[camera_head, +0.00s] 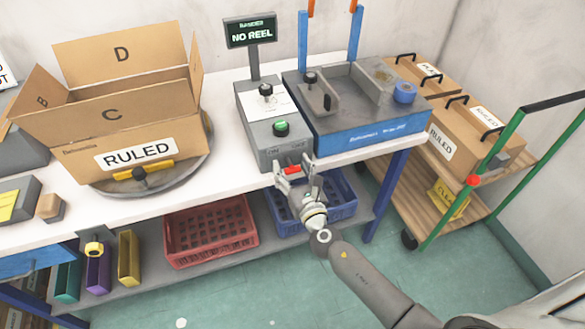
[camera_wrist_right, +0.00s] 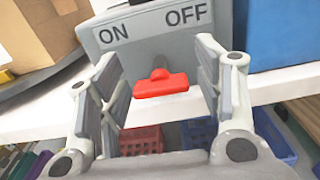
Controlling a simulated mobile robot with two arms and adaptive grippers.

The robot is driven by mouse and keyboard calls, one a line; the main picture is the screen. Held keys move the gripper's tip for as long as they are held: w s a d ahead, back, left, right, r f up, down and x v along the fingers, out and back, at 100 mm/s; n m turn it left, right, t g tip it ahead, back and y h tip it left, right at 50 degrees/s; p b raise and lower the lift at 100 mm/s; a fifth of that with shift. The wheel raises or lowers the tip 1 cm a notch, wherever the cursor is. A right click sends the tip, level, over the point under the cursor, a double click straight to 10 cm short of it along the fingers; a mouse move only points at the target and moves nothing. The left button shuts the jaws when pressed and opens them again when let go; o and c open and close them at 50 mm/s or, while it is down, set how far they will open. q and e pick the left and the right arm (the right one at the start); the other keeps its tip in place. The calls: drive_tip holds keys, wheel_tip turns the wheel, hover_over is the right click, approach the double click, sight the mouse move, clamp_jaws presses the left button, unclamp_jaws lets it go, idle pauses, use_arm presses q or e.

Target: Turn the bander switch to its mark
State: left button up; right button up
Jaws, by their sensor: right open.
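The bander switch has a red handle (camera_head: 292,170) on the lower front of a grey control box (camera_head: 270,125). In the right wrist view the red handle (camera_wrist_right: 160,84) lies level, below and between the ON label (camera_wrist_right: 112,34) and the OFF label (camera_wrist_right: 187,15). My right gripper (camera_head: 298,172) is open, one finger on each side of the handle. In the right wrist view my right gripper (camera_wrist_right: 165,85) shows a gap between each finger and the handle. I cannot tell which mark the switch points to. My left gripper is not in view.
A display (camera_head: 250,30) above the box reads "BANDER NO REEL". The blue-fronted bander (camera_head: 370,135) stands to its right. An open cardboard box (camera_head: 95,160) sits at left. Red (camera_head: 210,238) and blue (camera_head: 335,205) crates lie on the shelf below. A cart (camera_head: 480,195) stands at right.

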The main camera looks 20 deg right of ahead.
drive_tip(key=shift+c, duration=0.2)
drive_tip(key=c, duration=1)
